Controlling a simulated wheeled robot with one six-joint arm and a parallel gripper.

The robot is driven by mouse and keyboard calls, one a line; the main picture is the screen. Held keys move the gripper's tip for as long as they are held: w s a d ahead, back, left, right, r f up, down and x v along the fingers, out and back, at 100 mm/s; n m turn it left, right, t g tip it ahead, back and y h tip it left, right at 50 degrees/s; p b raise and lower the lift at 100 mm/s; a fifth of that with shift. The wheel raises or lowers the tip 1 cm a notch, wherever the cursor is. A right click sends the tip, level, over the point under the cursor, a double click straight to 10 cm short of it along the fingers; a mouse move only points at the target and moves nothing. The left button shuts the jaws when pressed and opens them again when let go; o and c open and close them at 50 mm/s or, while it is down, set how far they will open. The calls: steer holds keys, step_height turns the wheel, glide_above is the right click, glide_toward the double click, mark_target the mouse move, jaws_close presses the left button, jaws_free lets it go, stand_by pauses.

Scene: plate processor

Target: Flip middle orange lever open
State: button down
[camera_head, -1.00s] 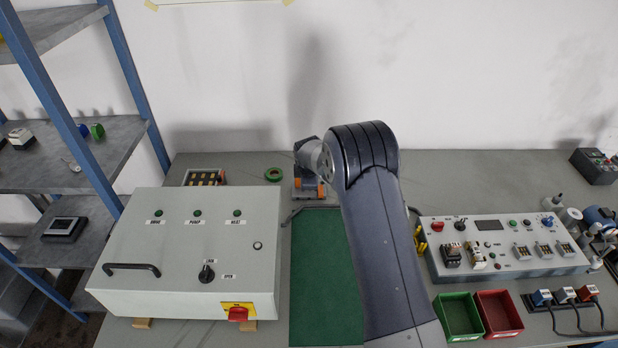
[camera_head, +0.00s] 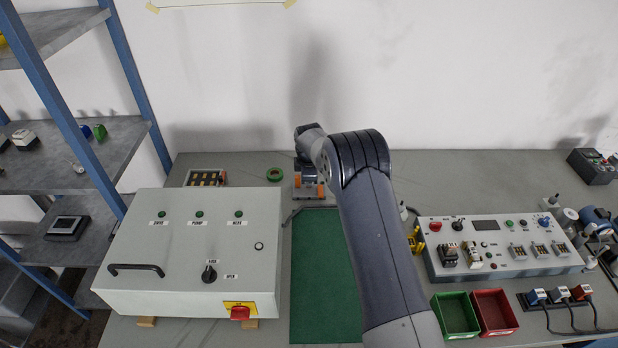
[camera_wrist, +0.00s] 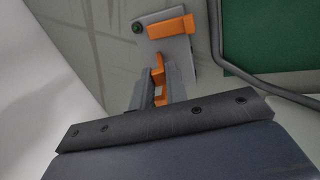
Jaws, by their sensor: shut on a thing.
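An orange lever (camera_wrist: 158,72) stands between the two fingers of my gripper (camera_wrist: 160,88) in the wrist view. The gripper is shut on it. Another orange lever (camera_wrist: 171,27) lies just beyond, sideways across a grey plate (camera_wrist: 180,50) with a green round part at its corner. In the head view, orange parts (camera_head: 320,190) show at the back of the bench, under my wrist. My gripper is mostly hidden there by the arm. I see no third lever clearly, so I cannot tell from the picture which one is the middle.
A green mat (camera_head: 325,275) lies in front of the levers, with a grey bar along its edge. A control cabinet (camera_head: 190,250) stands left, a switch panel (camera_head: 500,250) and a red bin (camera_head: 494,312) right. The wall is close behind.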

steer(key=shift+w+g, duration=0.25)
steer(key=shift+g, duration=0.45)
stand_by(1.5)
stand_by(0.4)
steer(key=c, duration=1.6)
jaws_free()
steer(key=shift+r, duration=0.15)
steer(key=r, duration=0.3)
steer(key=s+r+b, duration=0.1)
steer(key=r, duration=0.3)
steer(key=r+b, duration=0.1)
steer(key=r, duration=0.2)
steer(key=shift+s+r, duration=0.2)
steer(key=shift+s, duration=0.1)
